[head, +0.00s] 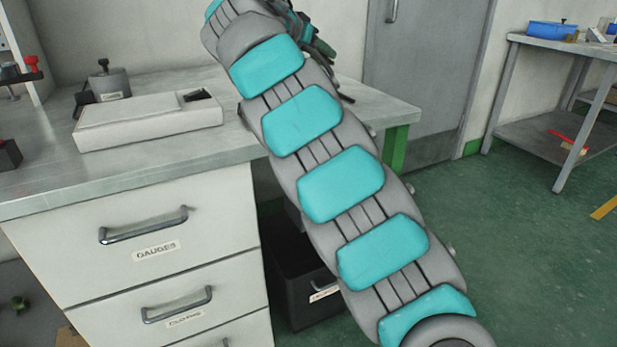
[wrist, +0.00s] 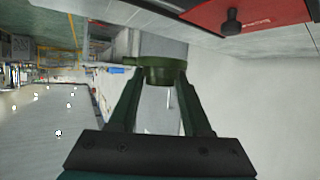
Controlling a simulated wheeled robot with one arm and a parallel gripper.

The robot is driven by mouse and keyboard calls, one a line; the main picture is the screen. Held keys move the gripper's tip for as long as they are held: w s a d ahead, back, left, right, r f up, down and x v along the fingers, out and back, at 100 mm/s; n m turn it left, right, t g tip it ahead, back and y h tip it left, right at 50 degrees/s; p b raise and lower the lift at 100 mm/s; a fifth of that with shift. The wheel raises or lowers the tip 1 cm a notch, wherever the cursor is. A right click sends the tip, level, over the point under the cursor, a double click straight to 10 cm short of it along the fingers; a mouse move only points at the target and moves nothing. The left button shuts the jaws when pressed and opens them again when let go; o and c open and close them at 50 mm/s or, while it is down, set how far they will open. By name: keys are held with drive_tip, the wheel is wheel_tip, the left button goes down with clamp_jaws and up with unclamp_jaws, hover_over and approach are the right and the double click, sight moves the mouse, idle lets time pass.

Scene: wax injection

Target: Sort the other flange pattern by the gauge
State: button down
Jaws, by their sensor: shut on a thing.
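My gripper (wrist: 160,80) is shut on a green round flange pattern (wrist: 158,62) in the wrist view. The pattern sits across the two fingertips, seen nearly edge-on and clear of any surface that I can make out. In the head view my arm runs up the middle, and its wrist end is at the top, partly hidden behind my own links; the pattern cannot be made out there. I cannot pick out the gauge for certain. A drawer labelled GAUGES (head: 170,255) is shut.
A black bin (head: 305,285) stands below. A second table (head: 560,50) holds a blue container (head: 552,30).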

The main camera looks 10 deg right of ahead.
wheel_tip(320, 180, down, 4)
drive_tip(key=b, duration=0.2)
drive_tip(key=shift+f+b, duration=0.1)
drive_tip(key=shift+b, duration=0.3)
drive_tip(key=shift+c, duration=1.4)
unclamp_jaws()
drive_tip(key=v, duration=0.8)
drive_tip(key=shift+d, duration=0.1)
